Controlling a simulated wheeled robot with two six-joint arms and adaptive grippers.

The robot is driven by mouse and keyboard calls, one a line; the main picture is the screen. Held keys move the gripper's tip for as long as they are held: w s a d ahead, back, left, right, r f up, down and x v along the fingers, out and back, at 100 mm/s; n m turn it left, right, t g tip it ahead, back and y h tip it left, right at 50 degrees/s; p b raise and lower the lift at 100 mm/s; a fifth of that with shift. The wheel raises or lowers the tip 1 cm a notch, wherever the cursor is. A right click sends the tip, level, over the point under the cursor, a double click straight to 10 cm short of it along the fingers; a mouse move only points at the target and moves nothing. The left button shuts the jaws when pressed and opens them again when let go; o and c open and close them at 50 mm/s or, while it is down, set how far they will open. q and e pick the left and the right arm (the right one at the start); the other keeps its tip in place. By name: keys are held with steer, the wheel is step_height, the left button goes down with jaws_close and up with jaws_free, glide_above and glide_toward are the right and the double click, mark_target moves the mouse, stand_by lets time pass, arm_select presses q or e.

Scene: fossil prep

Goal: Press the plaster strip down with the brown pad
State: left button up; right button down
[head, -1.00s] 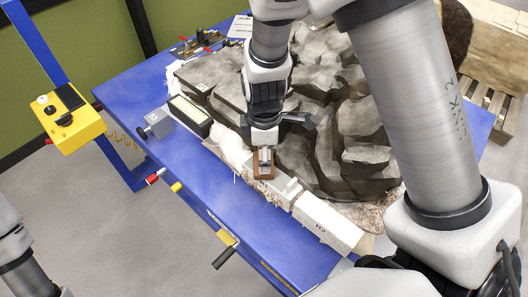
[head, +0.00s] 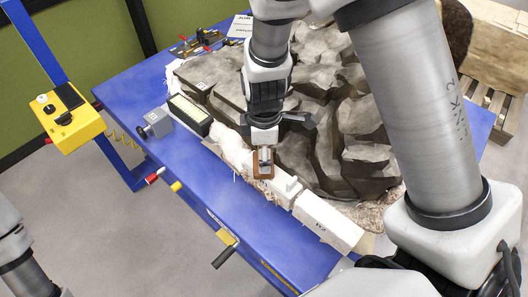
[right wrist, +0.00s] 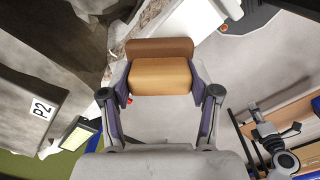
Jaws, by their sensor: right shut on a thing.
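The plaster strip (head: 284,189) is a whitish band along the front edge of the dark rock, on the blue table. My right gripper (head: 264,153) is shut on the brown pad (head: 264,171), low at the strip. In the right wrist view the pad (right wrist: 160,76) sits between both fingers, with a tan body and a darker brown slab beyond it. The gripper and pad hide part of the strip; I cannot tell whether pad and strip touch. My left gripper is out of view.
The large rock (head: 330,140) fills the table behind the strip. A black box with a pale top (head: 190,112) and a grey box (head: 154,123) stand to the left. The blue table front (head: 225,205) is bare.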

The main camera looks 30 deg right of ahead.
stand_by(0.4)
step_height(320, 180, up, 7)
steer(key=p, duration=0.5)
steer(key=shift+p, duration=0.35)
steer(key=shift+f, duration=0.1)
